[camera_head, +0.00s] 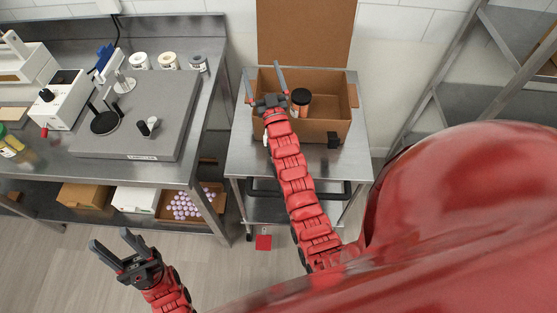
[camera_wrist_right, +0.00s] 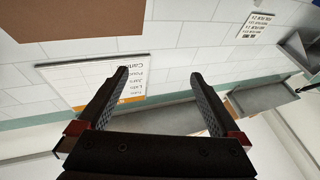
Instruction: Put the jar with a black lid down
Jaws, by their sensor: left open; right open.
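The jar with a black lid (camera_head: 300,98) stands inside an open cardboard box (camera_head: 322,129) on a steel cart in the head view. Its label looks orange. My right gripper (camera_head: 264,75) is open above the left part of the box, beside the jar and apart from it as far as I can tell. In the right wrist view the right gripper (camera_wrist_right: 160,76) shows spread fingers with nothing between them. My left gripper (camera_head: 109,240) is open and empty, low at the left, in front of the steel bench. The jar does not show in the right wrist view.
The box's tall flap (camera_head: 305,32) stands up at the back. At left, a steel bench (camera_head: 213,60) carries a grey machine (camera_head: 165,110) and several jars. A printed wall chart (camera_wrist_right: 85,78) shows in the wrist view.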

